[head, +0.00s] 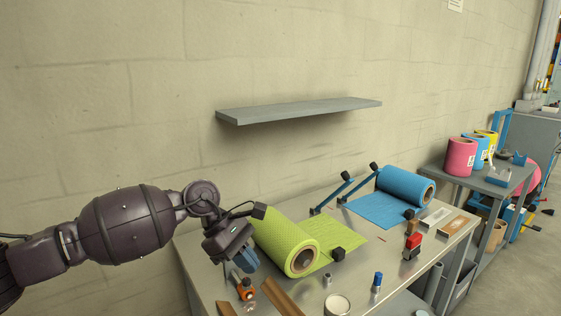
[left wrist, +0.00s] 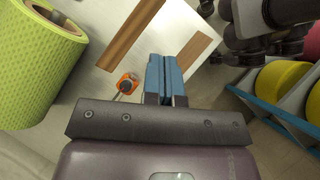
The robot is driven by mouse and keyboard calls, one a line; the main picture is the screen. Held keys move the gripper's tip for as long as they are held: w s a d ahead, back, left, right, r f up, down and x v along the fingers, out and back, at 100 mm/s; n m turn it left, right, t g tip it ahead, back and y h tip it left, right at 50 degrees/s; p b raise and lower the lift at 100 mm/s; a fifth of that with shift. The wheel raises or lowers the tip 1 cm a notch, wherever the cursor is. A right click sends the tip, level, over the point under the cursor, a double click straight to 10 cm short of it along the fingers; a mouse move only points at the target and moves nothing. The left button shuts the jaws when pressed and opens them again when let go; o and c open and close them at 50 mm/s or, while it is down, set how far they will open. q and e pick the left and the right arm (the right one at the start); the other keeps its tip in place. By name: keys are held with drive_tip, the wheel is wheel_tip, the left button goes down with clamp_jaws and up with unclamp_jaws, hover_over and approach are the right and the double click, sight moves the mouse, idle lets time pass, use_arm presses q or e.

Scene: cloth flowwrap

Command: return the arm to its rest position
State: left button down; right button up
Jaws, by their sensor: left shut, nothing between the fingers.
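My left arm comes in from the left in the head view, with my left gripper (head: 247,262) over the front left part of the metal table (head: 207,268). The gripper points down and its blue fingers are shut with nothing between them. In the left wrist view the blue fingers (left wrist: 165,78) lie together above the table top. A green roll (head: 285,242) of patterned material lies just right of the gripper, partly unrolled. My right gripper is not in view.
A blue roll (head: 405,186) lies partly unrolled at the back right. An orange-and-metal tool (head: 246,290) and brown strips (head: 283,297) lie below and beside the gripper. A grey shelf (head: 300,109) hangs on the wall above. A side table holds pink, blue and yellow rolls.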

use_arm(q)
drive_tip(key=d+r+n+t+h, duration=0.3)
drive_tip(key=d+r+n+h, duration=0.6)
drive_tip(key=r+n+h, duration=0.25)
drive_tip(key=a+f+n+t+y, duration=0.6)
drive_tip(key=n+t, duration=0.3)
drive_tip(key=n, duration=0.8)
drive_tip(key=a+f+n+t+y, duration=0.3)
drive_tip(key=a+f+n+t, duration=0.4)
drive_tip(key=n, duration=1)
drive_tip(key=s+a+f+n+y, duration=0.6)
drive_tip(key=a+f+n, duration=0.2)
drive_tip(key=f, duration=0.4)
drive_tip(key=s+a+f+n+g+y, duration=0.2)
drive_tip(key=s+a+f, duration=0.2)
drive_tip(key=s+f, duration=0.4)
drive_tip(key=s+a+f+n+g+y, duration=0.2)
drive_tip(key=s+a+f, duration=0.3)
drive_tip(key=s, duration=1)
drive_tip(key=shift+f+n+g, duration=0.45)
drive_tip(key=shift+f+g, duration=0.25)
drive_tip(key=shift+f, duration=0.9)
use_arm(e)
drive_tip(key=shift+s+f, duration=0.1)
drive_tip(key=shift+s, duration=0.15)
